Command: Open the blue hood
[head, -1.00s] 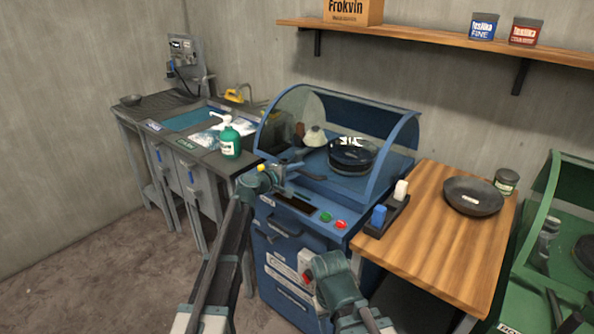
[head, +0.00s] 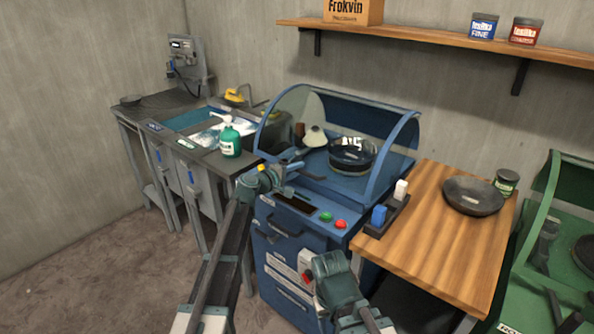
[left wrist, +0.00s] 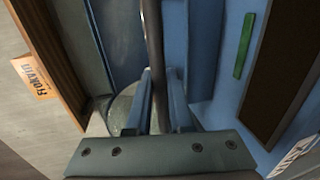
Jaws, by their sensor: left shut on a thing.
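The blue hood (head: 410,135) is a curved blue frame with clear panels on top of the blue cabinet machine. A dark bowl (head: 352,152) stands inside it. My left gripper (head: 288,181) is at the front left of the hood, low near its front edge. In the left wrist view its fingers (left wrist: 160,105) are shut on a dark bar (left wrist: 152,40), which looks like the hood's handle. The hood appears to be down. Part of my right arm shows low in the head view, but its fingers do not show.
The cabinet has a green button (head: 326,216) and a red button (head: 341,224). A wooden table (head: 440,240) with a dark bowl (head: 473,196) stands to the right. A green machine (head: 540,240) is at far right. A sink bench with a green bottle (head: 230,140) is at left.

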